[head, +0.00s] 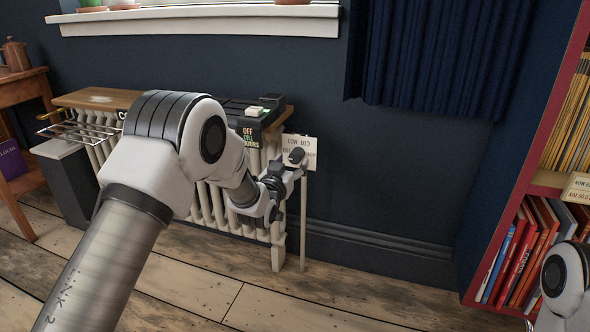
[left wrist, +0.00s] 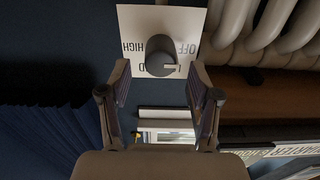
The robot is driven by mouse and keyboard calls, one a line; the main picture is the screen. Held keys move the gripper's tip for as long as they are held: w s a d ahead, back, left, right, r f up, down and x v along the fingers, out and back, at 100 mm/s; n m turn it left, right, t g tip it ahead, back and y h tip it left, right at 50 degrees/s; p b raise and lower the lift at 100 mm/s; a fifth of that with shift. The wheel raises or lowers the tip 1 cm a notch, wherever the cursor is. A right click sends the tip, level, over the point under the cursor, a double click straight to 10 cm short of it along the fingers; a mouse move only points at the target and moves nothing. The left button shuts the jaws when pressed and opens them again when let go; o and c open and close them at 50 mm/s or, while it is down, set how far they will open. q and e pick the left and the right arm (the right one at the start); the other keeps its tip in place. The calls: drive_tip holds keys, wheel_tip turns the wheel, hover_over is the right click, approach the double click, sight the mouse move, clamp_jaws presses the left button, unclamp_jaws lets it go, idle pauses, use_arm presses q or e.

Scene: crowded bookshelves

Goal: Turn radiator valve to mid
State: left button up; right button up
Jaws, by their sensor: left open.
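The radiator valve is a dark round knob (head: 297,155) at the right end of the radiator, in front of a white card (head: 311,150) lettered OFF, LOW, MID and HIGH. In the left wrist view the knob (left wrist: 159,52) appears upside down with the card (left wrist: 142,22). A pale mark on the knob lies on its lower right, toward the partly hidden LOW lettering. My left gripper (head: 283,178) is open just before the knob. In the left wrist view its fingers (left wrist: 160,78) flank the knob's line, apart from it. My right gripper is out of view.
The white radiator (head: 213,205) with a wooden top stands against the dark wall. A thin pipe (head: 303,222) runs down below the knob. A blue curtain (head: 435,60) hangs to the right, and a red bookshelf (head: 545,130) stands far right. The floor (head: 370,290) between is clear.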

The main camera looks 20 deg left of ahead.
sight(294, 159)
use_arm(q)
drive_tip(key=w, duration=0.2)
drive_tip(key=w+b, duration=0.1)
drive_tip(key=shift+f, duration=0.25)
drive_tip(key=shift+w+r, duration=0.15)
drive_tip(key=shift+w, duration=0.15)
drive_tip(key=c, duration=1.1)
drive_tip(key=shift+c, duration=0.2)
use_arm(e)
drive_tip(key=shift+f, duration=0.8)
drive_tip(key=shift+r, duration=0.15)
